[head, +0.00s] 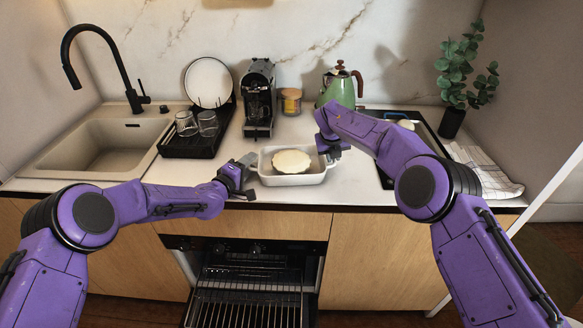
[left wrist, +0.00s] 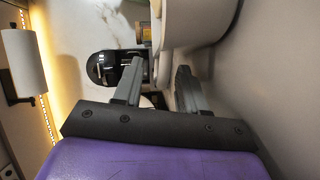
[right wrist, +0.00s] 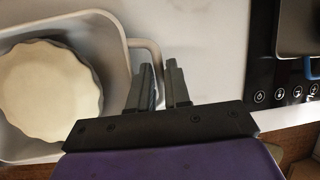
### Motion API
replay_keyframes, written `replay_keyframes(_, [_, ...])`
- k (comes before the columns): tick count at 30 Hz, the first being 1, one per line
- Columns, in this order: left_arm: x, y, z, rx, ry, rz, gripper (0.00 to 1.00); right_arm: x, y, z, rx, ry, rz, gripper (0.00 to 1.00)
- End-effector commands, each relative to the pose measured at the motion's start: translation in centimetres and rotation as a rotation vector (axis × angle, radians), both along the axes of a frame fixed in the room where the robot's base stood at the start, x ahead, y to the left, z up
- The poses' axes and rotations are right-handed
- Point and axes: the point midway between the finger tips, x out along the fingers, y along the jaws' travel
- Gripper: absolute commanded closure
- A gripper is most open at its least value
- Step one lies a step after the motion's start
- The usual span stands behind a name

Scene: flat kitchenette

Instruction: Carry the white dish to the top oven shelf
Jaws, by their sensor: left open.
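The white dish (head: 263,168) is a rectangular baking dish with a handle at each end, standing on the counter near its front edge. A round, fluted cream-coloured pie (head: 291,161) lies in it. My left gripper (head: 248,177) is open at the dish's left end, with the handle between its fingers in the left wrist view (left wrist: 163,65). My right gripper (head: 331,155) is at the right end; in the right wrist view its narrowly spaced fingers (right wrist: 162,82) close around the right handle. The oven (head: 245,245) below is open, and its wire shelf (head: 250,287) shows.
A sink (head: 100,145) and a black drying rack (head: 190,145) with glasses and a plate stand at left. A coffee machine (head: 258,98), a jar (head: 291,101) and a green kettle (head: 339,88) stand behind. A black hob (head: 425,130), a towel (head: 485,170) and a plant (head: 463,70) are at right.

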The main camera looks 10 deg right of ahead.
Motion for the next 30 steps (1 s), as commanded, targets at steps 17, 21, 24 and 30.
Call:
replay_keyframes(17, [0.24, 0.05, 0.06, 0.000, -0.002, 0.002, 1.00, 0.11, -0.07, -0.11, -0.001, -0.001, 0.000, 1.00])
replay_keyframes(21, [0.24, 0.08, 0.03, 0.001, -0.001, 0.002, 1.00, 0.14, -0.07, -0.02, -0.001, -0.003, -0.001, 1.00])
replay_keyframes(24, [0.23, 0.10, 0.00, 0.002, -0.001, 0.003, 1.00, 0.16, -0.07, 0.02, -0.001, -0.003, -0.001, 1.00])
replay_keyframes(30, [0.22, 0.13, -0.05, 0.003, 0.001, 0.003, 1.00, 0.19, -0.08, 0.08, -0.001, -0.005, 0.000, 1.00])
